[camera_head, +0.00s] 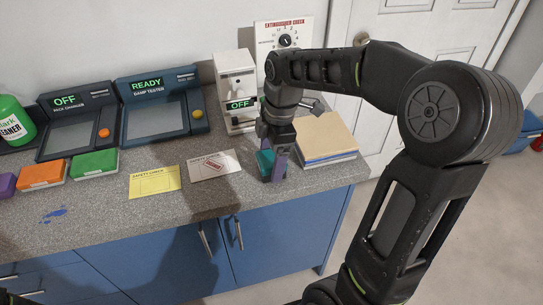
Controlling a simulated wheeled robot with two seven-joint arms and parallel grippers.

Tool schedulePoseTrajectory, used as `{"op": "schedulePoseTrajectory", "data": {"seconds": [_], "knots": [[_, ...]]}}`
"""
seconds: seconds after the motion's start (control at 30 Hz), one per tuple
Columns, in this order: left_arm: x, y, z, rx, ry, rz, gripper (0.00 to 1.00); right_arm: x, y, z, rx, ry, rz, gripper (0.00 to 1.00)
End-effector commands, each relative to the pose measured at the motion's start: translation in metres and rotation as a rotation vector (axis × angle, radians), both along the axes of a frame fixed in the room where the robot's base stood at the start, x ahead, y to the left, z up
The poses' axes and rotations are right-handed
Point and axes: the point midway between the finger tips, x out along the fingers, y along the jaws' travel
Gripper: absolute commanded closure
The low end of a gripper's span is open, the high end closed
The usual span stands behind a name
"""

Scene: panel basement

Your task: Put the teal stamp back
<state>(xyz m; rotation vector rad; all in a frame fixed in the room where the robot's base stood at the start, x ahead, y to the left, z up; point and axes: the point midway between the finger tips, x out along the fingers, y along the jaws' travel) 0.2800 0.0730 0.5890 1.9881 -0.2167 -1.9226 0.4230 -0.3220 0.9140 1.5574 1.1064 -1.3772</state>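The teal stamp (265,163) is at the fingertips of my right gripper (273,160), low over the right part of the grey counter. The gripper points down and its fingers appear closed around the stamp, partly hiding it. Whether the stamp's bottom touches the counter is hard to tell. My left gripper is not in view.
A white card (214,165) with a red mark and a yellow card (155,182) lie left of the gripper. Green (94,164), orange (42,174) and purple (7,185) boxes stand further left. A paper stack (325,137) is close on the right. A white machine (235,90) stands behind.

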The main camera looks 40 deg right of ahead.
Motion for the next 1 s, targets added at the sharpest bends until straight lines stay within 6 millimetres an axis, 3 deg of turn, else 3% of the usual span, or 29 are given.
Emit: {"op": "schedulePoseTrajectory", "data": {"seconds": [0.27,0.47,1.0], "knots": [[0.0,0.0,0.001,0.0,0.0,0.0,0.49,0.0,0.0,0.002,0.0,0.0,0.0,0.19],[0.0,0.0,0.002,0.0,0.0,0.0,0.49,0.001,-0.002,0.016,0.0,-0.004,0.0,0.19],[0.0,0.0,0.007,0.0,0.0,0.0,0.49,-0.004,-0.013,0.114,-0.001,-0.002,0.001,0.19]]}}
